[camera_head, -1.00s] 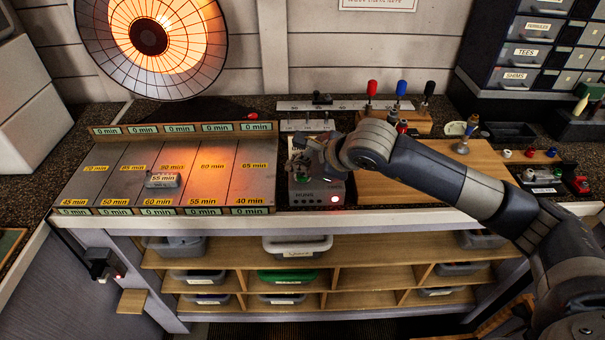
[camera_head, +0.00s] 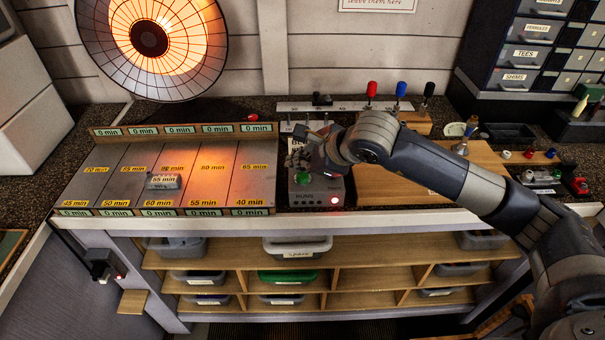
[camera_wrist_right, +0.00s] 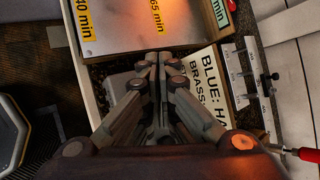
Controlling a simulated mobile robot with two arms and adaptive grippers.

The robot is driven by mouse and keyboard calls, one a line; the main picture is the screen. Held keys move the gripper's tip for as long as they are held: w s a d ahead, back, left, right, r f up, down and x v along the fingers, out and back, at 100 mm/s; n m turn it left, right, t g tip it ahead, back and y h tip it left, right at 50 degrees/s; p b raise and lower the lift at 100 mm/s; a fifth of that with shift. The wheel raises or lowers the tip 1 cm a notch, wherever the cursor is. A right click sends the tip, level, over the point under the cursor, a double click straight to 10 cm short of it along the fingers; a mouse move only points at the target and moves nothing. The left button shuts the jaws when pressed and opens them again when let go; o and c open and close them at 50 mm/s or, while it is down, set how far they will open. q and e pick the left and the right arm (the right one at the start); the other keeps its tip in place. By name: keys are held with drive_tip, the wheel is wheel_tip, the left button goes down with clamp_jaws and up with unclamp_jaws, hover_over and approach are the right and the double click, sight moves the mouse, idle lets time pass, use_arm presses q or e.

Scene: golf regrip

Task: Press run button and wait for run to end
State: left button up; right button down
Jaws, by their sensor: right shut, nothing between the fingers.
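The green run button (camera_head: 302,178) sits on the front of a grey control box (camera_head: 318,195) at the middle of the bench. A red light (camera_head: 335,200) glows on the box's lower right. My right gripper (camera_head: 298,158) is just behind and above the button in the head view, apart from it in the picture. Its fingers (camera_wrist_right: 158,60) are shut and empty in the right wrist view. The button is not visible in the wrist view. A heater lamp (camera_head: 150,38) glows orange at the back left. My left gripper is not in view.
A wooden board (camera_head: 400,190) lies to the right, partly under my arm. Red, blue and black-handled tools (camera_head: 401,90) stand behind. A lettered sign (camera_wrist_right: 208,85) is beside my fingers.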

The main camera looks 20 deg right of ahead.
sight(300, 178)
drive_tip(key=shift+r, duration=0.1)
drive_tip(key=shift+r+p, duration=1)
drive_tip(key=shift+r, duration=1.4)
drive_tip(key=shift+a, duration=0.1)
